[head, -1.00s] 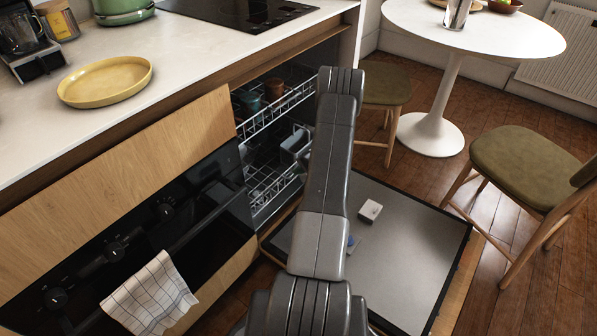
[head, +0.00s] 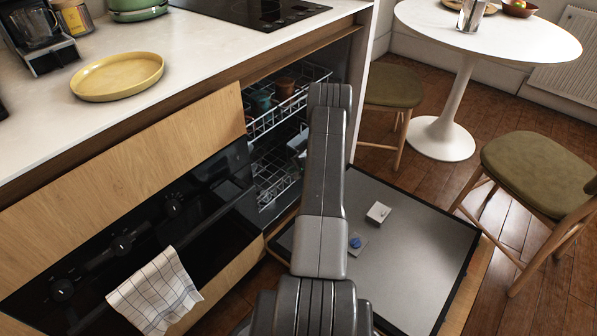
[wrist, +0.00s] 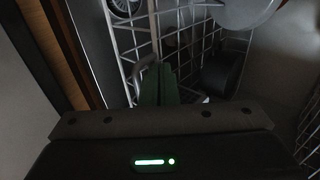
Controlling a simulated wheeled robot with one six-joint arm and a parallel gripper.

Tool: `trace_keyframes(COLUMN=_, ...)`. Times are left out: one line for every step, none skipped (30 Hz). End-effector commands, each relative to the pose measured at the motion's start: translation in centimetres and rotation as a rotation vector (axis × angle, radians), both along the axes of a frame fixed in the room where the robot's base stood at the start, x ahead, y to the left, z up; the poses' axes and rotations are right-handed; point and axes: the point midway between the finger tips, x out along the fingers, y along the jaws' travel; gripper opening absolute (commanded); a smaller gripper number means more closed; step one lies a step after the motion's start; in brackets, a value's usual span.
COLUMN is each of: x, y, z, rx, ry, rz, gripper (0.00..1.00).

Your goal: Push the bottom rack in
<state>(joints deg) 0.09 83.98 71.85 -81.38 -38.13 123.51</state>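The bottom rack (head: 272,178) is a pale wire basket low in the open dishwasher, partly hidden behind my arm in the head view. In the wrist view, wire rack bars (wrist: 128,50) fill the upper middle, with dishes among them. My gripper (wrist: 160,70) shows there as two narrow greenish fingers side by side, with no clear gap between them. The fingertips are close to the wires and a grey loop; I cannot tell whether they touch. My gripper is hidden behind my arm in the head view. The dishwasher door (head: 420,255) lies folded down.
The upper rack (head: 290,105) holds cups above the bottom rack. The oven front (head: 150,225) with a towel (head: 155,295) stands to the left. A chair (head: 535,175) and a round table (head: 490,35) are to the right. Floor is free beyond the door.

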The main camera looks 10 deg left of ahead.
Motion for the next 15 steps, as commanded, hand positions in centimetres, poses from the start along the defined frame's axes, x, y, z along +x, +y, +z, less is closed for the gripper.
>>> trace_keyframes(x=0.4, y=0.9, z=0.2, rx=0.000, ry=0.000, rz=0.004, gripper=0.00)
trace_keyframes(x=0.7, y=1.3, z=0.2, rx=0.000, ry=-0.001, rz=0.004, gripper=0.00)
trace_keyframes(x=1.0, y=1.7, z=0.2, rx=-0.001, ry=-0.001, rz=0.003, gripper=0.00)
trace_keyframes(x=1.2, y=1.9, z=0.2, rx=-0.001, ry=-0.001, rz=0.001, gripper=0.00)
trace_keyframes(x=1.4, y=2.1, z=0.1, rx=0.000, ry=-0.001, rz=0.001, gripper=0.00)
trace_keyframes(x=1.4, y=2.2, z=0.1, rx=0.000, ry=0.000, rz=0.000, gripper=0.00)
trace_keyframes(x=1.5, y=2.3, z=0.0, rx=-0.001, ry=0.001, rz=0.000, gripper=0.00)
trace_keyframes(x=1.5, y=2.3, z=0.0, rx=-0.001, ry=0.001, rz=0.000, gripper=0.00)
trace_keyframes(x=1.5, y=2.3, z=0.0, rx=-0.001, ry=0.001, rz=0.000, gripper=0.00)
trace_keyframes(x=1.5, y=2.3, z=0.0, rx=-0.001, ry=0.001, rz=0.000, gripper=0.00)
trace_keyframes(x=1.5, y=2.3, z=0.0, rx=-0.001, ry=0.001, rz=0.000, gripper=0.00)
trace_keyframes(x=1.5, y=2.3, z=0.0, rx=-0.001, ry=0.001, rz=0.000, gripper=0.00)
trace_keyframes(x=1.5, y=2.3, z=0.0, rx=-0.001, ry=0.001, rz=0.000, gripper=0.00)
trace_keyframes(x=1.5, y=2.3, z=0.0, rx=0.000, ry=0.000, rz=0.000, gripper=0.00)
trace_keyframes(x=1.5, y=2.3, z=0.0, rx=0.000, ry=0.000, rz=0.000, gripper=0.00)
